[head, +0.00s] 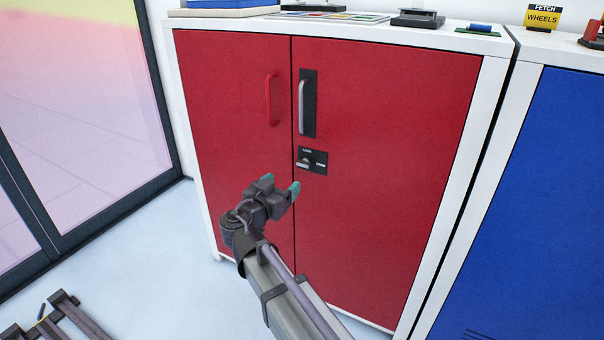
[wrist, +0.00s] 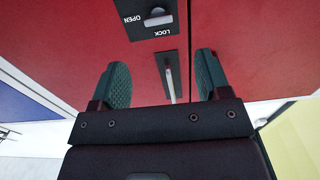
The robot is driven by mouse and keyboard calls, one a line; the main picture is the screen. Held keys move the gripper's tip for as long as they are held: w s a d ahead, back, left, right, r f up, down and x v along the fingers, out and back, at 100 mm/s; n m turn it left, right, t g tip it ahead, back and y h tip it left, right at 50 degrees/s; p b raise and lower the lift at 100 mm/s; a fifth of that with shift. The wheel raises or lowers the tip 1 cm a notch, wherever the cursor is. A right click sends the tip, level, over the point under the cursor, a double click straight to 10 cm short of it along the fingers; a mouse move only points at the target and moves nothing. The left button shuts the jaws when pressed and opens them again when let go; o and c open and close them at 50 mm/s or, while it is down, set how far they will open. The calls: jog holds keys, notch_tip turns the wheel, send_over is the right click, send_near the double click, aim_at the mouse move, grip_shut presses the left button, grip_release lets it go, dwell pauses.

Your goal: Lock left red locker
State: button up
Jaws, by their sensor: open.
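The left locker (head: 390,120) is red with two shut doors in a white frame. A black lock plate (head: 318,155) with LOCK and OPEN labels sits on the right door near the seam. Its small grey knob (head: 304,163) lies roughly horizontal, in line with the word OPEN. The knob also shows in the wrist view (wrist: 157,18), beyond the fingers and apart from them. My gripper (head: 281,184) is open and empty, with teal fingertips, below and slightly left of the plate. In the wrist view the open fingers (wrist: 164,75) frame the door handle in the distance.
A grey handle (head: 302,105) on a black plate is above the lock, and a red handle (head: 271,100) is on the left door. A blue locker (head: 530,210) stands at right. Glass panels (head: 75,110) are at left. Small items lie on the locker top.

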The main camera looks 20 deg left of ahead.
aim_at(302, 166)
jog(key=w, duration=0.3)
jog(key=w+d, duration=0.1)
jog(key=w, duration=0.6)
jog(key=shift+w+d, duration=0.35)
jog(key=shift+d, duration=0.05)
jog(key=c, duration=0.9)
